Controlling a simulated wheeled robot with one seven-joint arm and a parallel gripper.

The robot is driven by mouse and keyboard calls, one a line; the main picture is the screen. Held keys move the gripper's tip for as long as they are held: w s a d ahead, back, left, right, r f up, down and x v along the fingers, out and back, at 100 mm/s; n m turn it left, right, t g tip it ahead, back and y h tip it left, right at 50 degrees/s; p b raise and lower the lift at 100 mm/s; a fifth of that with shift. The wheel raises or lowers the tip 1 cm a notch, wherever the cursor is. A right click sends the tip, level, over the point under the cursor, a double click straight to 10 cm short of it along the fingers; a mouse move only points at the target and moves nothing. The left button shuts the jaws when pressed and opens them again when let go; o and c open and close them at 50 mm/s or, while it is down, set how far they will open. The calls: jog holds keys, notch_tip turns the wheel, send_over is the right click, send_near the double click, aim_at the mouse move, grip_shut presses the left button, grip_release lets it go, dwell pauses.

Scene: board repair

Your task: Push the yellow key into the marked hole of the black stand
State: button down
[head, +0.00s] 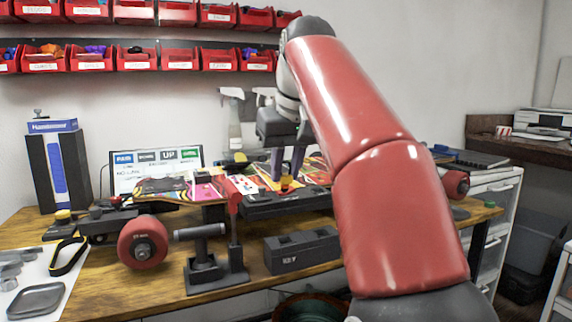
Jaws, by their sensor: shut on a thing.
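My gripper (287,174) points down over the middle of the bench, its two dark fingers shut on a small yellow-orange piece, the yellow key (286,183). The key is upright at the fingertips, just above or at the top of a long black block, which looks like the black stand (290,206). I cannot tell whether the key touches the stand or enters a hole. The marked hole is not distinguishable at this size.
A dark box (301,250) with a light label lies at the front of the wooden bench (150,285). A grey clamp-like tool (205,262) and a red wheel (143,242) stand left of it. A colourful skateboard deck (165,188) lies behind. A blue-topped black box (58,165) stands at the back left.

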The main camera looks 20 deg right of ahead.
jog(key=shift+f+b, duration=2.95)
jog(key=shift+f, duration=1)
jog(key=shift+f, duration=0.25)
jog(key=shift+f+b, duration=0.65)
jog(key=shift+f, duration=0.75)
dwell(0.6)
jog(key=c, duration=1.2)
grip_release()
jog(key=shift+o, duration=0.6)
jog(key=shift+o, duration=1)
jog(key=shift+r, duration=0.2)
